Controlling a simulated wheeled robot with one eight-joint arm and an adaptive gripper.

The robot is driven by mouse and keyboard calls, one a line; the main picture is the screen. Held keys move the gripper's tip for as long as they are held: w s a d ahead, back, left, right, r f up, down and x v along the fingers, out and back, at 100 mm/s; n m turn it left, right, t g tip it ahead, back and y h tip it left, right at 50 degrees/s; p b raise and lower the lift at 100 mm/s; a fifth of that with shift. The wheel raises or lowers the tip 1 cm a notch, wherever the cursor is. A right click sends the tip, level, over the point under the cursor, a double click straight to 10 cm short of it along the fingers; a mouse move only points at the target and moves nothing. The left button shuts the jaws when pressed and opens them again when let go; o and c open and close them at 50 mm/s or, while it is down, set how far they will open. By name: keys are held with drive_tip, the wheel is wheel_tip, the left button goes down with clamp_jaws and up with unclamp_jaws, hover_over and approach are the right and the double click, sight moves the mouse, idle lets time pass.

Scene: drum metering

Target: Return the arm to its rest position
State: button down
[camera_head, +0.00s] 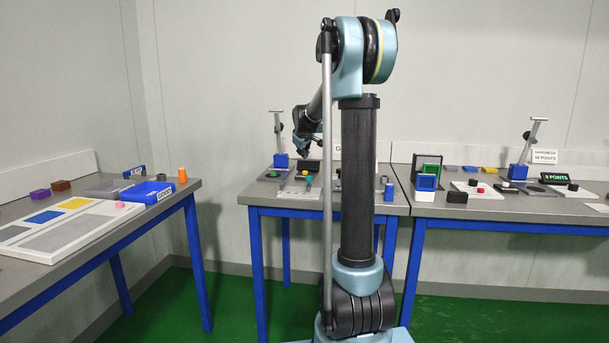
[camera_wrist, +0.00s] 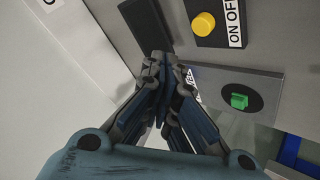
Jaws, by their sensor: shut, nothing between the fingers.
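My arm (camera_head: 360,180) stands upright in the middle of the head view, its upper link bent down to the left over the middle table (camera_head: 360,208). My gripper (camera_head: 307,150) is small and dark there, above the devices on that table. In the wrist view my gripper (camera_wrist: 165,62) is shut, its fingertips together with nothing between them. Ahead of it is a dark box with a yellow button (camera_wrist: 203,25) and an ON OFF label (camera_wrist: 235,20). A green knob (camera_wrist: 239,101) on a black disc lies to the right. The fingertips appear apart from these.
A left table (camera_head: 190,187) holds a blue bin (camera_head: 147,192), an orange piece (camera_head: 182,175) and a white tray (camera_head: 50,245). Green floor (camera_head: 240,290) is clear between the tables.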

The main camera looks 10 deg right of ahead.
drive_tip(key=shift+r, duration=0.8)
drive_tip(key=shift+s, duration=0.1)
drive_tip(key=s+d+f+m+g, duration=0.1)
drive_tip(key=s+f+m, duration=0.15)
drive_tip(key=s, duration=1.15)
drive_tip(key=s+f+m, duration=0.2)
drive_tip(key=s+m, duration=0.1)
drive_tip(key=s, duration=1.1)
drive_tip(key=s+f+g, duration=0.2)
drive_tip(key=s+f, duration=0.4)
drive_tip(key=s, duration=0.3)
drive_tip(key=s+f+m+g, duration=0.1)
drive_tip(key=s+f+g, duration=0.1)
drive_tip(key=s+f, duration=0.4)
drive_tip(key=s+f+m+g+y, duration=0.1)
drive_tip(key=s+f, duration=0.5)
drive_tip(key=s, duration=0.7)
drive_tip(key=shift+s+f+g, duration=0.15)
drive_tip(key=shift+f+g, duration=0.2)
drive_tip(key=shift+g, duration=0.15)
drive_tip(key=shift+a, duration=0.1)
